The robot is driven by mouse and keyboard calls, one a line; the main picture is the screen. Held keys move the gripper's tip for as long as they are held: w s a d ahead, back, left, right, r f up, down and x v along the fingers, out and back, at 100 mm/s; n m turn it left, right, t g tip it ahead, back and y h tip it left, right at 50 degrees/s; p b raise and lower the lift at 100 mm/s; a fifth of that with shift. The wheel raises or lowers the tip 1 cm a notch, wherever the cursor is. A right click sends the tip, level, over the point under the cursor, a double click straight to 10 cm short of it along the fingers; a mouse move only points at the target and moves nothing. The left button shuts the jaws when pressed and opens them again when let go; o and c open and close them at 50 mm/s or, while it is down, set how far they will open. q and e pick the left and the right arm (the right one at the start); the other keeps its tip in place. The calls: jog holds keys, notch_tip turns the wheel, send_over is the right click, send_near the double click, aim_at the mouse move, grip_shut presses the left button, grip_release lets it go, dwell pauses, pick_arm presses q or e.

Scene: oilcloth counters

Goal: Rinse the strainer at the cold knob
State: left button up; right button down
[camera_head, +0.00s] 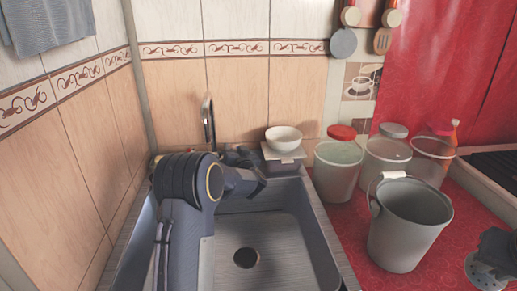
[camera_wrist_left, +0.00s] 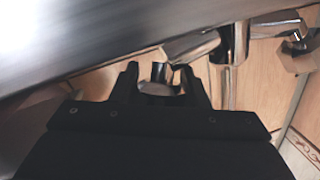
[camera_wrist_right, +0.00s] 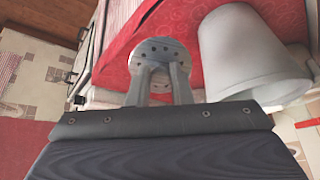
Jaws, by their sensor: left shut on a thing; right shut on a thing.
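The strainer, a grey disc with holes (camera_wrist_right: 162,52), is gripped in my right gripper (camera_wrist_right: 160,84). It also shows at the lower right edge of the head view (camera_head: 486,273), out over the red counter, away from the sink. My left gripper (camera_wrist_left: 158,78) is shut on a shiny metal knob (camera_wrist_left: 157,90) by the tap (camera_wrist_left: 236,42). In the head view the tap's spout (camera_head: 208,122) rises behind the sink (camera_head: 292,228); my left arm covers much of the knob area. Whether the held knob is the cold one cannot be told. No water shows.
A grey bucket (camera_head: 405,225) stands on the red counter (camera_head: 345,225) between the sink and my right gripper. Several clear containers, one a tub (camera_head: 338,170), stand behind it. A white bowl (camera_head: 284,138) sits on a box at the sink's back corner. The basin is empty.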

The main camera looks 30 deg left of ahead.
pick_arm(q)
jog(key=shift+w+d+m+t+h, duration=0.15)
jog(key=shift+m+t+h, duration=0.65)
jog(key=shift+m+h, duration=0.7)
jog(key=o, duration=1)
jog(key=v, duration=1.2)
jog(key=shift+p, duration=0.3)
